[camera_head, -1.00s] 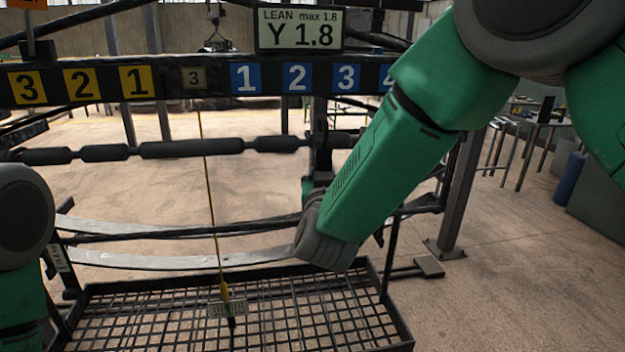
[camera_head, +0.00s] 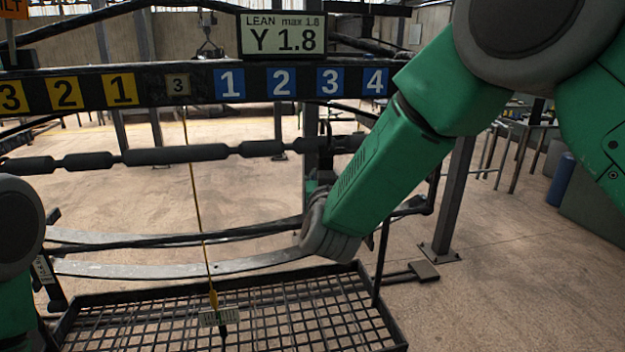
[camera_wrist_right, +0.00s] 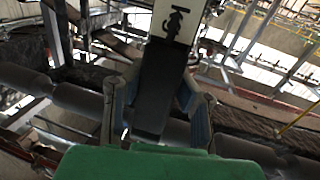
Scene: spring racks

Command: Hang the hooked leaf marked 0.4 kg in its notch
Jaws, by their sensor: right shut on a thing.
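The black beam (camera_head: 195,82) bears yellow plates 3, 2, 1 on the left, a small central plate 3, and blue plates 1 to 4 on the right. Its notches cannot be made out. My left gripper is out of view.
A sign (camera_head: 283,36) above the beam reads "LEAN max 1.8, Y 1.8". A yellow plumb line (camera_head: 195,200) hangs to a small scale plate (camera_head: 219,317) over a mesh tray (camera_head: 290,312). A segmented dark bar (camera_head: 175,154) and curved grey strips (camera_head: 160,269) cross the rack.

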